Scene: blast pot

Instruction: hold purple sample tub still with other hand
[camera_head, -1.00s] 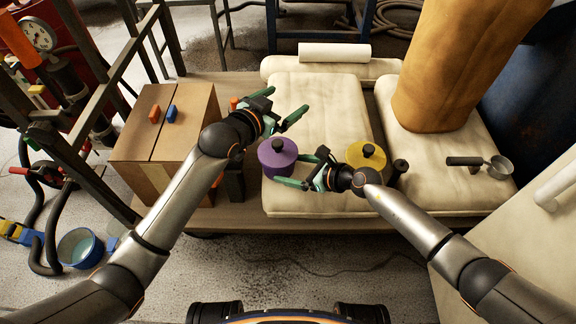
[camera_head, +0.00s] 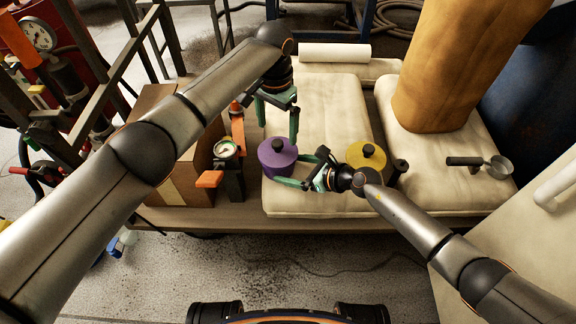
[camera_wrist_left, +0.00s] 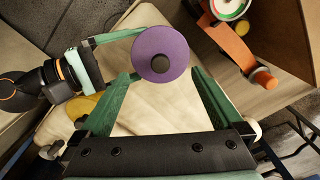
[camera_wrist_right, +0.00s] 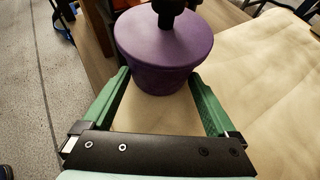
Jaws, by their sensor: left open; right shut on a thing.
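The purple sample tub (camera_head: 276,158) stands upright on the pale cushion near its left front edge. It has a dark knob on its lid. My right gripper (camera_head: 296,170) is shut on the purple tub from the right, with a finger on either side; the tub also shows between the fingers in the right wrist view (camera_wrist_right: 162,50). My left gripper (camera_head: 277,128) is open and empty, pointing down above and just behind the tub. In the left wrist view the tub (camera_wrist_left: 161,55) shows beyond the open fingertips, and the right gripper reaches it from the left.
A yellow tub (camera_head: 362,160) stands right of the purple one, close to my right wrist. A gauge with an orange handle (camera_head: 210,179) stands left of the tub. A cardboard box (camera_head: 180,190) is further left. A large tan sack (camera_head: 455,65) and a metal scoop (camera_head: 497,166) are at right.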

